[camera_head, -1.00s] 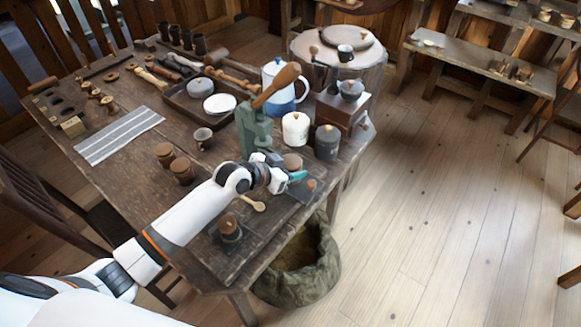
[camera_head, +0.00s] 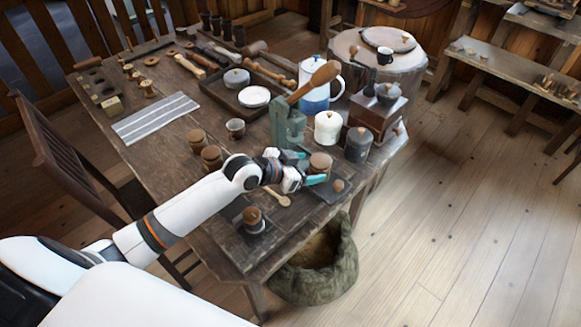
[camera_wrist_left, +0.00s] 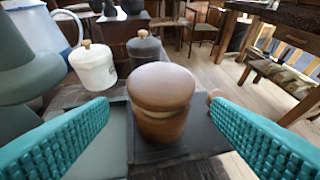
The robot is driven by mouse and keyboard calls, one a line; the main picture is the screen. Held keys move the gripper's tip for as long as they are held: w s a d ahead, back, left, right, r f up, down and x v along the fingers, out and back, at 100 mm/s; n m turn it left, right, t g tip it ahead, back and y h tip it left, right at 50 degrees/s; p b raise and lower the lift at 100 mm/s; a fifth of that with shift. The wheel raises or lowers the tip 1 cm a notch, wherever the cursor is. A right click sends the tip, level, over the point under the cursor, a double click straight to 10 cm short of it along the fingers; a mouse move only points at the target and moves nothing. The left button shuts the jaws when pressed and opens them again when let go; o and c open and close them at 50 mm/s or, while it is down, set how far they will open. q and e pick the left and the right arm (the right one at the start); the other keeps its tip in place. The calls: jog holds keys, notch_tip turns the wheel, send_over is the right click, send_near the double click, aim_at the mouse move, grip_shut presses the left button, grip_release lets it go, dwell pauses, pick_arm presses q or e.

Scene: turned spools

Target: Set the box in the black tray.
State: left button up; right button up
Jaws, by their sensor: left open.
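A round, lidded wooden box (camera_head: 320,163) stands near the right edge of the table. In the left wrist view the box (camera_wrist_left: 161,100) is upright between the fingers and a little beyond them, with visible gaps on both sides. My left gripper (camera_head: 305,168) is open, its teal fingers spread toward the box; they also show in the wrist view (camera_wrist_left: 160,125). A flat black tray (camera_head: 327,194) with a small wooden knob lies at the box; in the wrist view the box appears to stand on or just before this dark surface (camera_wrist_left: 200,138). My right gripper is not in view.
A green press (camera_head: 287,125) with a wooden handle stands just behind the gripper. A white canister (camera_head: 328,128) and grey canister (camera_head: 358,146) stand behind the box. Two similar wooden boxes (camera_head: 211,157) and a spoon (camera_head: 284,200) are nearby. A sack (camera_head: 318,272) stands below the table edge.

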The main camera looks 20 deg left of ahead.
pick_arm(q)
jog(key=v, duration=0.7)
jog(key=shift+s, duration=0.1)
